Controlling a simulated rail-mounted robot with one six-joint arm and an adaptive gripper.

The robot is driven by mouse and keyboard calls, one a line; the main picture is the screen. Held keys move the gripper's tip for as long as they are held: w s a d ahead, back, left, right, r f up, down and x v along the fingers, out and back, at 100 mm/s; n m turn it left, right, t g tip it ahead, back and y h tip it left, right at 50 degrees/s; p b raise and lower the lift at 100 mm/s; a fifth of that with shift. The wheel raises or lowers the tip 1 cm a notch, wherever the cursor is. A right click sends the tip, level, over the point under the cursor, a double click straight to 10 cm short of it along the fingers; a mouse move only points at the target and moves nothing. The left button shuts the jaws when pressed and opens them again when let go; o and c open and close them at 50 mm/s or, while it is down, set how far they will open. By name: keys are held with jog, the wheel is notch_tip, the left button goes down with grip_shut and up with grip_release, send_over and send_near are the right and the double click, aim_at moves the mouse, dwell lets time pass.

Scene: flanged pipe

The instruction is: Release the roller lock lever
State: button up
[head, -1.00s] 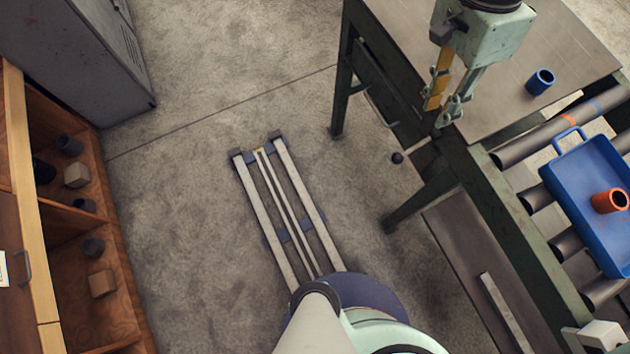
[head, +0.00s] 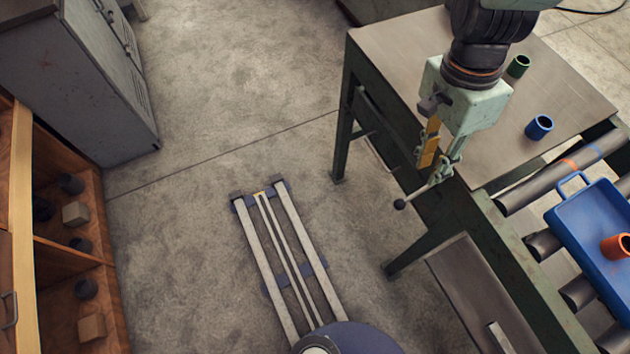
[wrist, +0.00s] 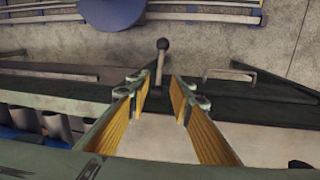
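The roller lock lever (head: 400,204) shows as a thin rod with a black ball knob, sticking out from the side of the green bench frame. Its inner end is hidden behind my gripper in the head view. My gripper (head: 432,171) is above and beside the rod, at the bench edge. In the wrist view the lever's knob (wrist: 162,44) and rod lie just beyond my gripper (wrist: 162,82), in line with the gap between its yellow-padded fingers. The fingers are open with nothing held. I cannot tell whether a finger touches the rod.
A blue tray (head: 567,212) with an orange cup (head: 616,246) rests on dark rollers (head: 577,291). A blue cup (head: 538,127) and a green cup (head: 518,66) stand on the metal bench top (head: 395,42).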

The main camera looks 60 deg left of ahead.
aim_at(423, 189)
jog(key=f, duration=0.3)
jog(key=d+f+b, duration=0.1)
jog(key=f, duration=0.2)
jog(key=f+b, duration=0.1)
jog(key=f, duration=0.2)
jog(key=shift+s+d, duration=0.15)
jog(key=shift+d, duration=0.1)
grip_shut()
